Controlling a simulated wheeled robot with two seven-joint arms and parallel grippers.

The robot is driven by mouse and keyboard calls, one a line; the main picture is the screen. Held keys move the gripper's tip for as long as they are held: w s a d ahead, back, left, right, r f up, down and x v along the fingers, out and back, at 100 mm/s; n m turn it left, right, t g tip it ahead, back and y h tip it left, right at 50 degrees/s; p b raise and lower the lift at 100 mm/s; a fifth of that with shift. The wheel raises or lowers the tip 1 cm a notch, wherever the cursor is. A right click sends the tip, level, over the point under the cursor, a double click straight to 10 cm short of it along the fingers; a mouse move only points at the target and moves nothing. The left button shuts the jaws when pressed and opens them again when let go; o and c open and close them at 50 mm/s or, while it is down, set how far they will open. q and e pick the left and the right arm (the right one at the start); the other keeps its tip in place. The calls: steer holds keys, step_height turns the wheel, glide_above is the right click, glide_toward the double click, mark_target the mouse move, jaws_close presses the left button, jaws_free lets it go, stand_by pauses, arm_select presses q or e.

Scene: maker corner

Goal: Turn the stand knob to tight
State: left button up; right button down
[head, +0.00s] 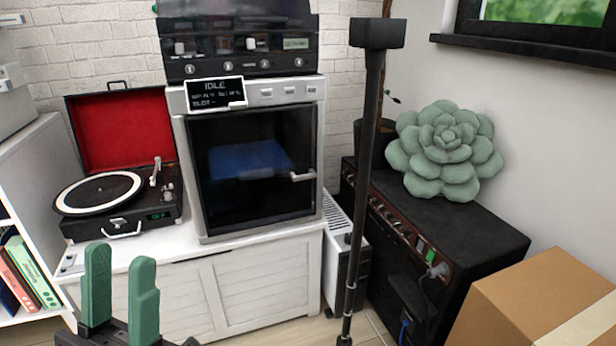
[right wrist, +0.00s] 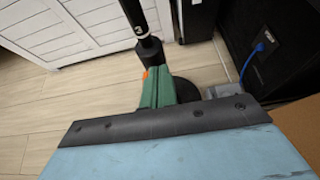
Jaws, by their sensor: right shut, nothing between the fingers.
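The stand (head: 362,170) is a tall black pole with a box-shaped head, right of the middle in the head view. In the right wrist view its lower pole (right wrist: 146,22) carries a white mark and a thicker dark collar, above a round dark base (right wrist: 186,90). A small orange bit (right wrist: 145,73) shows beside my right gripper's green fingers; I cannot tell whether it is the knob. My right gripper (right wrist: 157,75) is shut and empty, its tips close to the collar; contact is unclear. My left gripper (head: 120,258) is open and empty at the lower left of the head view.
A white cabinet (head: 250,290) bears a record player (head: 120,205) and a printer-like machine (head: 190,150). A black amplifier (head: 480,235) with a succulent cushion (head: 445,150) stands right of the pole. A cardboard box (head: 540,290) is at the lower right. Wooden floor (right wrist: 70,110) is clear left of the stand.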

steer(key=shift+s+d, duration=0.3)
steer(key=shift+s, duration=0.5)
steer(key=shift+s+d, duration=0.3)
steer(key=shift+s, duration=0.55)
steer(key=shift+s+d, duration=0.3)
steer(key=shift+s, duration=0.5)
